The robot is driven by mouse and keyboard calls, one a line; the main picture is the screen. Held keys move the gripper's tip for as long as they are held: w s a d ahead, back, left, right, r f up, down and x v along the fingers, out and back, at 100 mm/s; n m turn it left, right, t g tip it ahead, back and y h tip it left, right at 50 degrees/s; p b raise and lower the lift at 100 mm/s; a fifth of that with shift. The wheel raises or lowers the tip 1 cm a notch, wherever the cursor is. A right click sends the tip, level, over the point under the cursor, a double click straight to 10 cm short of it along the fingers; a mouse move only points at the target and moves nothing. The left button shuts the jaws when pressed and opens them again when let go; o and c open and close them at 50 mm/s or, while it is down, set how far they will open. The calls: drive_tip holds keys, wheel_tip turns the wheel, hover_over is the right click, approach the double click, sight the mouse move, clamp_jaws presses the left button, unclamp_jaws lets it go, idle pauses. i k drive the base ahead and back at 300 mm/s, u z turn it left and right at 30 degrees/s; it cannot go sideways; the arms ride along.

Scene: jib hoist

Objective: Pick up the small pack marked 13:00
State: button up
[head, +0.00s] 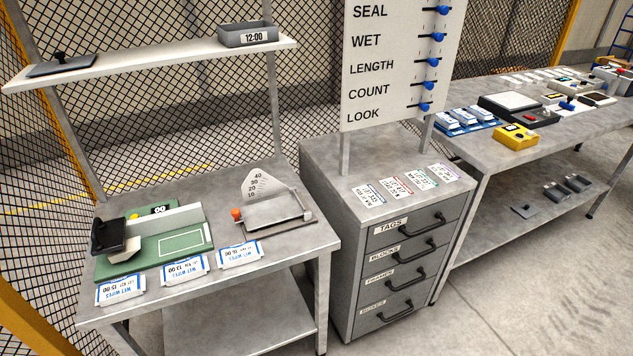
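Three small white packs with blue edges lie in a row along the front of the left table, their print upside down. The middle pack (185,269) appears to read 13:00 under "WET WIPES". The left pack (120,289) appears to read 15:00. The right pack (240,255) has a time too small to read surely. The middle pack lies flat, just in front of a green board, apart from its neighbours. My gripper is not in view.
The green board (150,255) carries a black-handled device (108,236). A scale with an orange knob (275,212) stands behind the right pack. A shelf (150,65) with a 12:00 bin (248,35) overhangs the table's back. A drawer cabinet (385,230) stands right.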

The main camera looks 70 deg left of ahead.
sight(182, 271)
drive_tip(key=z, duration=0.05)
drive_tip(key=k, duration=0.7)
drive_tip(key=u, duration=3.05)
